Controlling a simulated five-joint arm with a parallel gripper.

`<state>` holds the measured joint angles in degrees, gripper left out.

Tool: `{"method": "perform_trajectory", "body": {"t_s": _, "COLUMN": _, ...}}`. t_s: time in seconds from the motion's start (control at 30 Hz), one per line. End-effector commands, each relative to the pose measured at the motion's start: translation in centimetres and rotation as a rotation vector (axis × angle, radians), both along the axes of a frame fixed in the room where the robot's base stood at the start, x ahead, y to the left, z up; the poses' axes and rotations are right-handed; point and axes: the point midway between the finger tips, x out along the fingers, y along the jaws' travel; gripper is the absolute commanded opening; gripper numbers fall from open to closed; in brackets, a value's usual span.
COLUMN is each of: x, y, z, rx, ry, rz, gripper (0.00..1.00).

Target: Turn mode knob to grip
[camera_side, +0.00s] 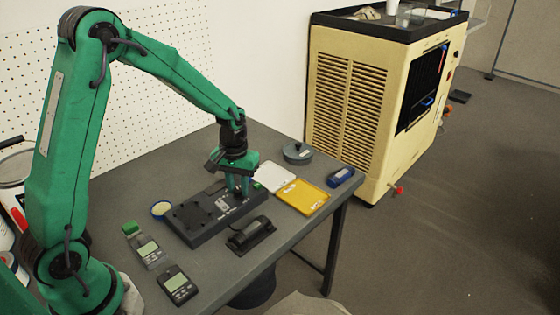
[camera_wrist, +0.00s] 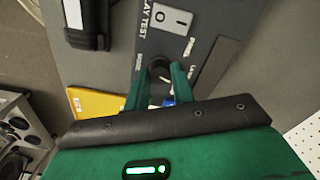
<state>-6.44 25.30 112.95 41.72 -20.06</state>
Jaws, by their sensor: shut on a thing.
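A dark test box (camera_side: 192,218) with white lettering lies on the grey table. In the wrist view its panel (camera_wrist: 203,25) reads "LAY TEST" beside a grey switch plate (camera_wrist: 172,20). A round black knob (camera_wrist: 160,66) sits on this panel with small white labels around it. My gripper (camera_side: 238,190) points down over the far right end of the box. In the wrist view its two green fingers (camera_wrist: 160,74) are shut on the knob, one on each side. The knob's pointer and exact setting cannot be made out.
A yellow tray (camera_side: 304,197) and a white tray (camera_side: 277,177) lie right of the box. A black handset (camera_side: 250,236) lies in front. Two small meters (camera_side: 178,285) are at the near left. A round grey container (camera_side: 297,152) and a blue item (camera_side: 341,177) stand farther right.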

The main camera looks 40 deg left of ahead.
Motion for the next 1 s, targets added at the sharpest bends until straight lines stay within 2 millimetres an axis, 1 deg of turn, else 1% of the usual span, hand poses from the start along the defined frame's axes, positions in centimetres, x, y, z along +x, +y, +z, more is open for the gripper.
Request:
{"method": "perform_trajectory", "body": {"t_s": 0.3, "x": -0.06, "y": -0.04, "z": 0.13, "rx": -0.001, "ry": 0.002, "rz": -0.281, "gripper": 0.02}}
{"method": "perform_trajectory", "body": {"t_s": 0.5, "x": -0.07, "y": -0.04, "z": 0.14, "rx": -0.001, "ry": 0.002, "rz": -0.402, "gripper": 0.02}}
{"method": "perform_trajectory", "body": {"t_s": 0.7, "x": -0.07, "y": -0.04, "z": 0.14, "rx": -0.001, "ry": 0.002, "rz": -0.464, "gripper": 0.02}}
{"method": "perform_trajectory", "body": {"t_s": 1.0, "x": -0.07, "y": -0.04, "z": 0.13, "rx": -0.001, "ry": 0.002, "rz": -0.481, "gripper": 0.02}}
